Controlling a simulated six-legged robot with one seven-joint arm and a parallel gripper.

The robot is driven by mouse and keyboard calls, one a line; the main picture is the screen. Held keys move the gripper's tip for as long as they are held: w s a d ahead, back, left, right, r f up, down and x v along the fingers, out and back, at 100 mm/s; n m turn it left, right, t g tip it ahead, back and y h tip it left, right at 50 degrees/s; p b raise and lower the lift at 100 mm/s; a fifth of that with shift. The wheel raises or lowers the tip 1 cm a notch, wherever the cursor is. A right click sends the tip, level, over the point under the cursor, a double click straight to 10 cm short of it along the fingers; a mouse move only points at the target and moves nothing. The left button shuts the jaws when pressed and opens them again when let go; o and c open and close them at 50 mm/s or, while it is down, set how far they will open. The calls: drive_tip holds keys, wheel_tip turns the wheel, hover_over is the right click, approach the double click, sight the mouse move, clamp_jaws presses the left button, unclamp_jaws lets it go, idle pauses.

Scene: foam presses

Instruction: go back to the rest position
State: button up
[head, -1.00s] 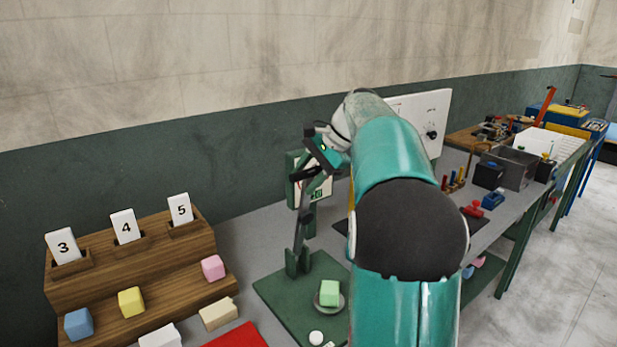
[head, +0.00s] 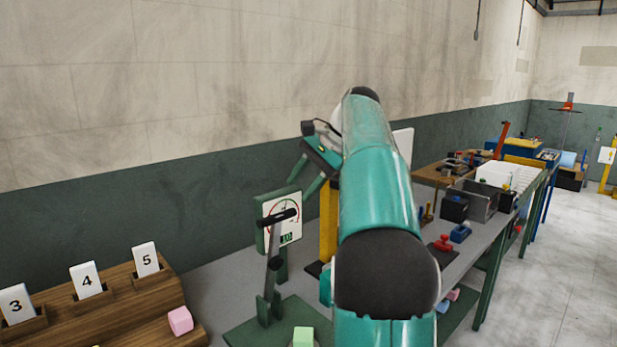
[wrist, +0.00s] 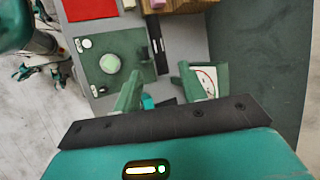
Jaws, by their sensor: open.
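My gripper (wrist: 163,95) shows in the wrist view with its two green fingers spread apart and nothing between them. In the head view my gripper (head: 312,170) is raised above the bench, behind and above the press, partly hidden by my arm. The foam press has a green base (head: 245,334), an upright lever (head: 275,262) and a dial gauge (head: 282,218). A green foam block (head: 303,337) sits on the press plate. The press base also shows below the gripper in the wrist view (wrist: 128,43), with the pale green block (wrist: 110,63) on its round plate.
A wooden stepped rack (head: 120,308) with cards 3, 4 and 5 stands at the left, with a pink block (head: 180,320) on its lower step. A red mat (wrist: 90,9) lies beside the press. Tools and boxes (head: 470,200) crowd the bench at the right.

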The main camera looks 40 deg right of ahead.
drive_tip(key=shift+v, duration=1)
drive_tip(key=s+a+f+n+h, duration=0.1)
drive_tip(key=s+a+f+n, duration=0.15)
drive_tip(key=a, duration=0.75)
drive_tip(key=s+a+f+n+h, duration=0.1)
drive_tip(key=s+a+f+n, duration=0.2)
drive_tip(key=a, duration=0.7)
drive_tip(key=s+a+f+n+h, duration=0.2)
drive_tip(key=s+a+f+n, duration=0.9)
drive_tip(key=s+f, duration=0.3)
wheel_tip(320, 180, down, 3)
drive_tip(key=shift+s+a+t+h, duration=0.3)
drive_tip(key=shift+s+a+h, duration=0.05)
drive_tip(key=shift+a+h, duration=0.1)
